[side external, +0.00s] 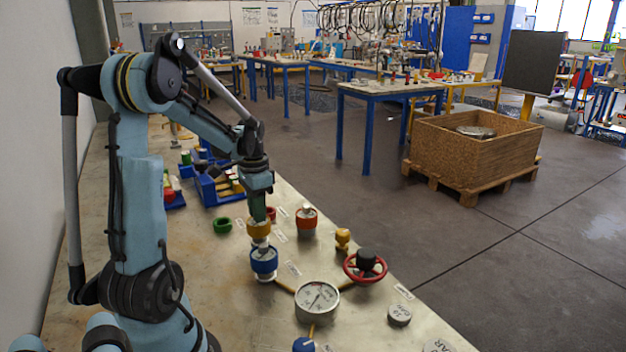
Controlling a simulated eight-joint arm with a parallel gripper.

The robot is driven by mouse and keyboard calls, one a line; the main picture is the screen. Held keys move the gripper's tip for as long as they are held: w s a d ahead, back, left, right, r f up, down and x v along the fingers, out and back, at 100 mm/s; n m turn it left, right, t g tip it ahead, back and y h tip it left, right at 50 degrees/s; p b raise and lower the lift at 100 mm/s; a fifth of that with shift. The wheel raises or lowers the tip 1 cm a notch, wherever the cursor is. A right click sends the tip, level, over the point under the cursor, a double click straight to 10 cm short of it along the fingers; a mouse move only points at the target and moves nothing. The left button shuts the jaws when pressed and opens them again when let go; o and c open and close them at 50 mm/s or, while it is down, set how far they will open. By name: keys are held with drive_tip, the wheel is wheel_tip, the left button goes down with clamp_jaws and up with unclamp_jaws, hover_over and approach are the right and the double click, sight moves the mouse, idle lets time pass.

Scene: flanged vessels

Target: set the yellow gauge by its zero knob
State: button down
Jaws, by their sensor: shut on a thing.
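My gripper (259,213) points down and is shut on a yellow-collared piece (259,229). The piece is directly above a blue-collared vessel (264,261) on the bench. I cannot tell whether the two touch. A round gauge (317,300) with a white dial and metal rim lies face up to the right, towards the front. Yellowish lines run to it. Its dial marks are too small to read. A blue knob (304,345) shows at the bottom edge, partly cut off. A small yellow knob (343,236) stands behind the gauge. I cannot tell which is the zero knob.
A red handwheel (365,266) and a red-collared vessel (307,222) stand close by. A grey disc (399,314) lies at right. A green ring (222,226) and blue bins (214,187) are at left. The bench's front left is clear.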

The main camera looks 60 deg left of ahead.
drive_tip(key=c, duration=1)
unclamp_jaws()
wheel_tip(320, 180, up, 12)
drive_tip(key=shift+d+r, duration=0.1)
drive_tip(key=shift+d, duration=0.05)
drive_tip(key=w+d+f+t, duration=0.1)
drive_tip(key=d+f+t, duration=0.1)
drive_tip(key=d, duration=0.7)
drive_tip(key=w+d+f+t, duration=0.1)
drive_tip(key=d+f+t, duration=0.1)
drive_tip(key=d, duration=0.7)
drive_tip(key=w+d+f+t, duration=0.1)
drive_tip(key=d+t, duration=0.2)
drive_tip(key=d, duration=0.7)
drive_tip(key=shift+w+d+f+m, duration=0.1)
drive_tip(key=shift+w+f+m, duration=0.1)
drive_tip(key=shift+f+m, duration=0.15)
